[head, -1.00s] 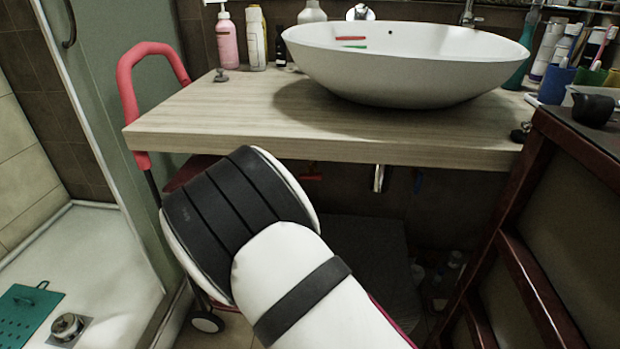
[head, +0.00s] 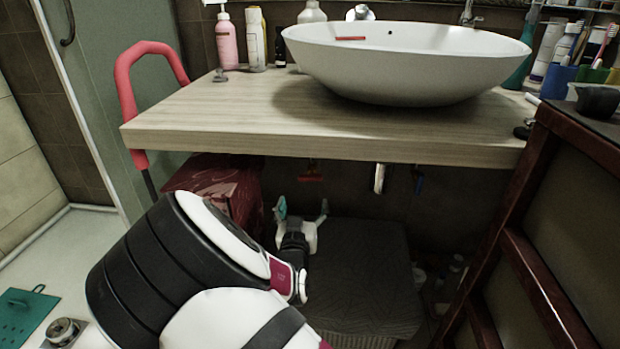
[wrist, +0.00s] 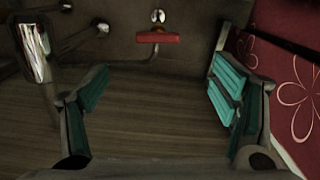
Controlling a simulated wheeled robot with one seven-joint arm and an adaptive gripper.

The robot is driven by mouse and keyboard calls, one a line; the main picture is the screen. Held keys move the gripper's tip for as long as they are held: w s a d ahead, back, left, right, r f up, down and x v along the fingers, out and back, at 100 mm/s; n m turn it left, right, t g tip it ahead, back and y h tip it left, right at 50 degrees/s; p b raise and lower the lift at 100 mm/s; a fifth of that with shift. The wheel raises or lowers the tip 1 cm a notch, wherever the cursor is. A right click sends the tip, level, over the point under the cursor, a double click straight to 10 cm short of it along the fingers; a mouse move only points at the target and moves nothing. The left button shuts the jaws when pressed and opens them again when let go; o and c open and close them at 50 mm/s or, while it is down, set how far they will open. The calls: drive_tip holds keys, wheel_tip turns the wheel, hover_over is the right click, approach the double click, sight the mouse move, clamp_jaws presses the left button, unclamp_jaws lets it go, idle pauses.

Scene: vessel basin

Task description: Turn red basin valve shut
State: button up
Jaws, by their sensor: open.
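The red valve (head: 311,172) is on the wall under the wooden counter, below the left part of the white basin. In the wrist view its red bar handle (wrist: 158,37) lies crosswise at the top centre, below a round chrome fitting. My gripper (head: 302,208) is under the counter, just below the valve in the head view. In the wrist view my gripper (wrist: 160,82) has its two teal-padded fingers spread wide, with nothing between them. The valve is beyond the fingertips, roughly centred between them, and apart from them.
A chrome drain pipe (head: 379,178) hangs right of the valve; chrome piping (wrist: 35,48) fills the wrist view's left. A red flowered box (head: 215,185) stands close on the left. A dark woven box (head: 350,262) lies below my gripper. The counter edge (head: 320,145) is above.

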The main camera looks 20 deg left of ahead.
sight(310, 178)
drive_tip(key=b+x, duration=0.4)
drive_tip(key=x, duration=0.9)
drive_tip(key=shift+w+b, duration=0.3)
drive_tip(key=shift+w, duration=0.15)
drive_tip(key=c, duration=1.2)
